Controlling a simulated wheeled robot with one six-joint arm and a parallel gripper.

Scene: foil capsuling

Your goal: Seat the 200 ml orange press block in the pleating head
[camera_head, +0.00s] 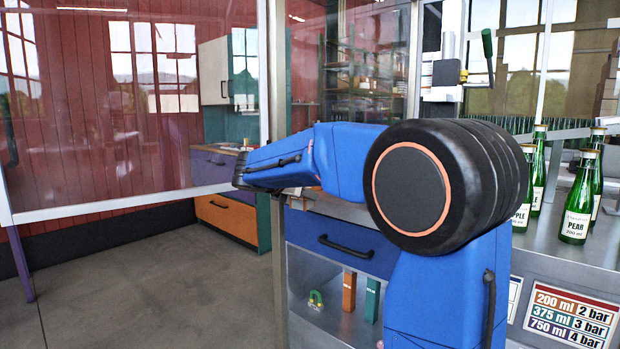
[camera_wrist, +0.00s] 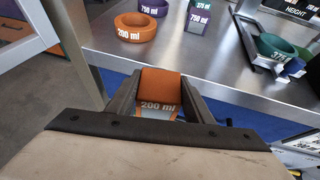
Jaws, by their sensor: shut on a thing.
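In the wrist view my gripper (camera_wrist: 160,84) is shut on an orange block (camera_wrist: 161,90) marked 200 ml. The block sits between the two dark fingers, in front of the edge of a steel surface as seen there. An orange ring (camera_wrist: 136,28), also marked 200 ml, lies on that surface beyond the block. In the head view my blue arm covers the middle, and my gripper and the block are hidden. I cannot make out the pleating head for certain in either view.
Green bottles (camera_head: 575,205) stand at right. A glazed panel (camera_head: 130,110) is at left; floor (camera_head: 150,280) there is clear.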

